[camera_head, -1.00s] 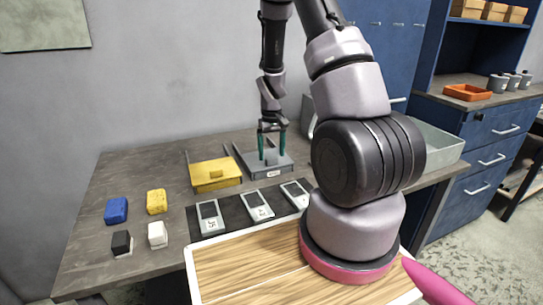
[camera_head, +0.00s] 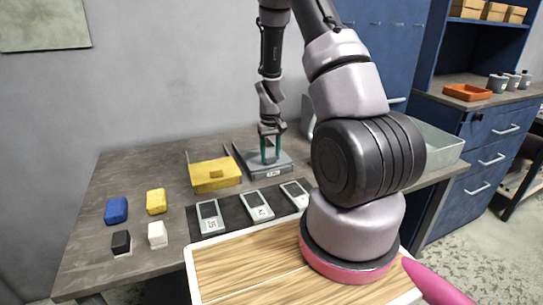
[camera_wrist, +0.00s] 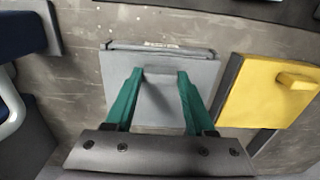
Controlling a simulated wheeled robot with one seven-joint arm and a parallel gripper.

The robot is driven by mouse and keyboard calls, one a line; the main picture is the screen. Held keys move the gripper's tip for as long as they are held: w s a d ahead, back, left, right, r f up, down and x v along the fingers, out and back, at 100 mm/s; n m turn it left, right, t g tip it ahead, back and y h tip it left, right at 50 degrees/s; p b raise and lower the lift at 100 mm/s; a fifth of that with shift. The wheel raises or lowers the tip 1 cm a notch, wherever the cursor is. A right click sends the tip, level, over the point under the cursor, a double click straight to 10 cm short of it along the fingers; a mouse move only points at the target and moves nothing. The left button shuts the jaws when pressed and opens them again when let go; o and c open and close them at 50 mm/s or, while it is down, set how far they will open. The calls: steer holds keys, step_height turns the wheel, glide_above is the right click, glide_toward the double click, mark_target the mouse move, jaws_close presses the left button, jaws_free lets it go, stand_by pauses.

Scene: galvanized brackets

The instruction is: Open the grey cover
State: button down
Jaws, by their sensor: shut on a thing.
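The grey cover (camera_wrist: 190,73) is a flat square panel with a small raised handle block (camera_wrist: 160,76). In the head view the grey cover (camera_head: 281,163) lies level at the back middle of the table, to the right of the yellow cover. My gripper (camera_head: 271,155) reaches down onto it from above. In the wrist view the green fingers of my gripper (camera_wrist: 155,75) stand on either side of the handle block and are shut on it. In the head view the fingers partly hide the handle.
The yellow cover (camera_head: 215,182) with its handle is close on the left. Three grey devices (camera_head: 257,206) lie on a dark mat in front. Blue (camera_head: 116,210), yellow (camera_head: 156,201), black and white blocks are at the left.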

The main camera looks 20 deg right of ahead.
steer(key=w, duration=0.9)
steer(key=shift+w, duration=0.35)
steer(key=shift+c, duration=1.2)
jaws_free()
step_height(320, 180, up, 11)
